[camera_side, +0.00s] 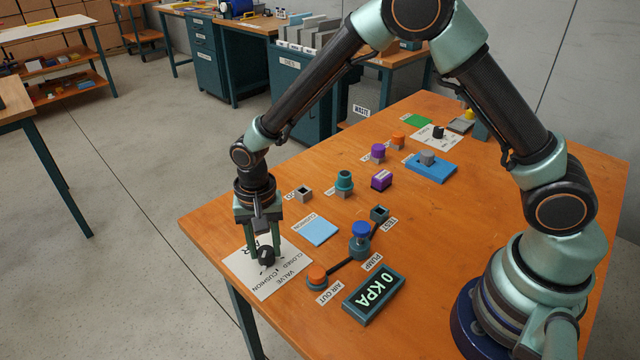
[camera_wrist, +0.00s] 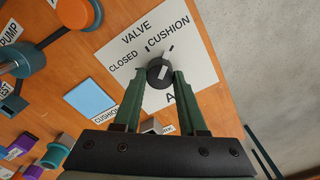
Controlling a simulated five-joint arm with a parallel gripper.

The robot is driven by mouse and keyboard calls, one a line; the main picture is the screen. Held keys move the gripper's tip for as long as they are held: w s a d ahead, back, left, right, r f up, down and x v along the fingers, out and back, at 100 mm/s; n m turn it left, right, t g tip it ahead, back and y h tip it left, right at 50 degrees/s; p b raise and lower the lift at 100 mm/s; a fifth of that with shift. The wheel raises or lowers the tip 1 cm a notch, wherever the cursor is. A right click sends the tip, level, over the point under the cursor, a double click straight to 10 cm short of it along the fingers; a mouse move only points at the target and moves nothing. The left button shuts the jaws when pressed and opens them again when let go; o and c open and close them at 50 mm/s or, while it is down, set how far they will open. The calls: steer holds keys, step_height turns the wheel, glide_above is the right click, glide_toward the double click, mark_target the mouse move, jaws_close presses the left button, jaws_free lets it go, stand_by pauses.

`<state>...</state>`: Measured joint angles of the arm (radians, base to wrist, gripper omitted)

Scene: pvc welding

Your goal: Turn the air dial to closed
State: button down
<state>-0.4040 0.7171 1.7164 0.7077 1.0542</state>
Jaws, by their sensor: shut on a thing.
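The dial is a small black round knob (camera_side: 267,257) on a white card (camera_side: 262,281) at the table's near left corner. In the wrist view the dial (camera_wrist: 156,77) shows a short pale bar on its top, slanting roughly toward the CUSHION tick. The card (camera_wrist: 196,62) reads VALVE, CLOSED and CUSHION, with a third label starting with A partly hidden by a finger. My gripper (camera_side: 264,254) points down over the card with its two green fingers on either side of the knob. In the wrist view my gripper (camera_wrist: 158,74) is shut on the dial.
A light blue cushion pad (camera_side: 320,231), an orange-topped air outlet (camera_side: 317,275), a blue-topped pump (camera_side: 360,233) and a gauge reading 0 KPA (camera_side: 373,298) stand to the right. Several small coloured parts lie farther back. The table's left edge is close to the card.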

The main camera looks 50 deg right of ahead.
steer(key=n, duration=0.6)
steer(key=shift+r, duration=0.1)
steer(key=n, duration=0.5)
steer(key=shift+a+n, duration=0.1)
steer(key=shift+n, duration=0.2)
steer(key=n, duration=1)
steer(key=shift+n, duration=0.5)
steer(key=shift+c, duration=2.3)
jaws_free()
steer(key=shift+r, duration=0.1)
